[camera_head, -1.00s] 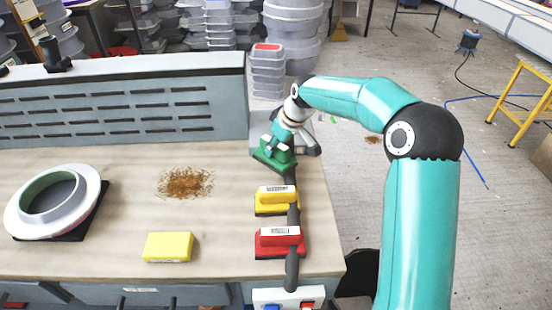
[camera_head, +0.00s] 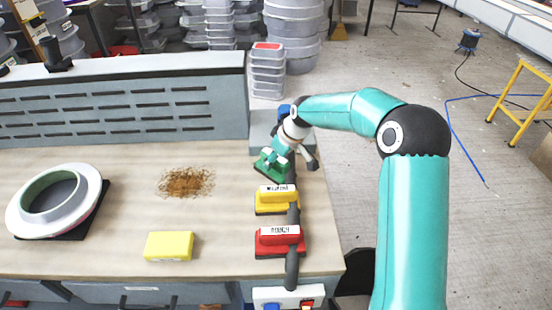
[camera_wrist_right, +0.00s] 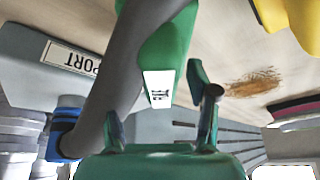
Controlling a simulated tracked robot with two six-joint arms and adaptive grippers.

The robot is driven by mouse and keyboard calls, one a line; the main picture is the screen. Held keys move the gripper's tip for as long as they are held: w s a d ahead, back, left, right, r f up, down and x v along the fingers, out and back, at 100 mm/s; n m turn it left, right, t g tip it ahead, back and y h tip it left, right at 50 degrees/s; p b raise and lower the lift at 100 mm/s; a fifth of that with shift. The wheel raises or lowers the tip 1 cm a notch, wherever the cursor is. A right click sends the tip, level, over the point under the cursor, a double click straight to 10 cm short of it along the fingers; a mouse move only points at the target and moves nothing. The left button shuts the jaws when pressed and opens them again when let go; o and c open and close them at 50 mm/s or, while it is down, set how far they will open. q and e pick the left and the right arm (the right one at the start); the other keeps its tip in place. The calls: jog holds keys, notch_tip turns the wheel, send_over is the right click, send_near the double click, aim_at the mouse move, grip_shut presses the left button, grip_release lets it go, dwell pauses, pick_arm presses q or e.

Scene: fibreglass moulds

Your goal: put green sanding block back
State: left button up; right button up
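The green sanding block (camera_head: 267,167) is at the far end of the row of blocks, tilted. I cannot tell whether the block touches the bench. The yellow-topped block (camera_head: 268,202) and red block (camera_head: 270,243) stand nearer in the same row. My left gripper is not in view.
The hose (camera_head: 292,265) runs along the blocks' right side to a white switch box (camera_head: 266,296). A yellow sponge (camera_head: 169,246), brown dust (camera_head: 187,182) and a white ring mould (camera_head: 92,203) lie on the bench (camera_head: 215,225). A slotted grey panel (camera_head: 225,125) borders the back.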

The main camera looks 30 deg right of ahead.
jog(key=shift+r, duration=0.15)
jog(key=b+v, duration=0.1)
jog(key=v, duration=1.1)
dwell(0.3)
